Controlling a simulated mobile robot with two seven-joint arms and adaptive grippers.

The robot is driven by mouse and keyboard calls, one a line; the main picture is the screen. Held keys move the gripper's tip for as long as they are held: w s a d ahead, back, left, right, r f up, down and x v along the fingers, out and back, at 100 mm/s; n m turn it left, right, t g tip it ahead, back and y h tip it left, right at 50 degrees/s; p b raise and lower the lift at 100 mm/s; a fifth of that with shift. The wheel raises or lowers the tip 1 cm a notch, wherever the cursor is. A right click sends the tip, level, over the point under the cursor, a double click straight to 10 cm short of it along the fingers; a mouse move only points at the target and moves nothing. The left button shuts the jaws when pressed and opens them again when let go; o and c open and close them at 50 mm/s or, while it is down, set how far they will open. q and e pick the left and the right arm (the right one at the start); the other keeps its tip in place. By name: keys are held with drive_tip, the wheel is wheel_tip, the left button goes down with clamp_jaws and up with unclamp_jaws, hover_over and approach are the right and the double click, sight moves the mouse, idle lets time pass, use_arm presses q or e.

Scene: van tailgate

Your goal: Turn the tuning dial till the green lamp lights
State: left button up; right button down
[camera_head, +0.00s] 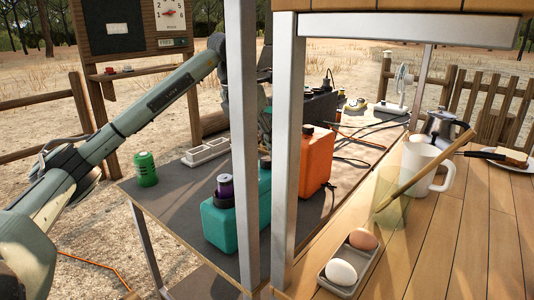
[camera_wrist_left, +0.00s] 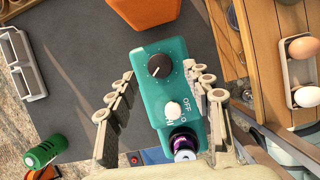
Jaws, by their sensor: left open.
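A teal box (camera_head: 222,228) stands on the dark table behind the grey post, which hides part of it. In the left wrist view the box's face (camera_wrist_left: 150,92) carries a black round dial (camera_wrist_left: 158,66) with marks around it and a white knob (camera_wrist_left: 172,110) near the word OFF. A purple and black cylinder (camera_wrist_left: 183,142) is at the box's near end. My left gripper (camera_wrist_left: 160,74) is open, one finger on each side of the box, with the dial between the fingertips; contact cannot be told. No lit green lamp shows. My right gripper is not in view.
An orange canister (camera_head: 317,155) stands beside the box. A green can (camera_head: 146,170) and a white tray (camera_head: 206,152) are on the left. Grey posts (camera_head: 286,150) block part of the head view. A wooden counter (camera_head: 450,250) holds eggs and a mug.

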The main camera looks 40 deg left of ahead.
sight(267, 159)
use_arm(q)
drive_tip(key=shift+x, duration=1.55)
drive_tip(key=c, duration=1.2)
drive_tip(key=shift+o, duration=0.2)
drive_tip(key=m+h, duration=0.1)
drive_tip(key=m, duration=0.3)
drive_tip(key=shift+w+a+g, duration=0.1)
drive_tip(key=shift+g, duration=0.2)
drive_tip(key=o, duration=1.2)
drive_tip(key=shift+c, duration=0.2)
drive_tip(key=v, duration=0.7)
drive_tip(key=shift+a+r, duration=0.2)
drive_tip(key=shift+r, duration=0.05)
drive_tip(key=shift+f, duration=0.1)
